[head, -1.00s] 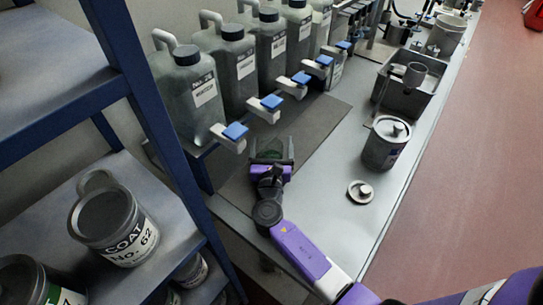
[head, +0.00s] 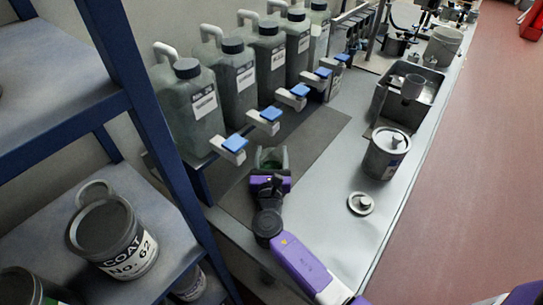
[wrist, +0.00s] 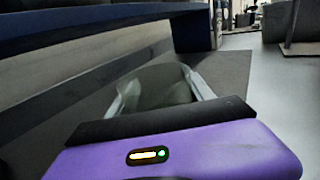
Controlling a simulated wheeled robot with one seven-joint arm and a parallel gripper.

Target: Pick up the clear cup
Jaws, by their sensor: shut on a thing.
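The clear cup (head: 271,156) is a small, see-through, greenish vessel over the dark mat, in front of the row of jugs. My gripper (head: 271,161) is shut on it, with the fingers on either side. In the wrist view the cup (wrist: 165,86) shows as a pale translucent shape between the fingertips, beyond the purple gripper body. Its lower part is hidden by my gripper, and I cannot tell whether it touches the mat.
Several jugs (head: 187,105) with blue-handled taps (head: 234,143) stand just behind the cup. The dark mat (head: 318,133) lies on the grey bench. A blue shelf rack (head: 150,120) stands left.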

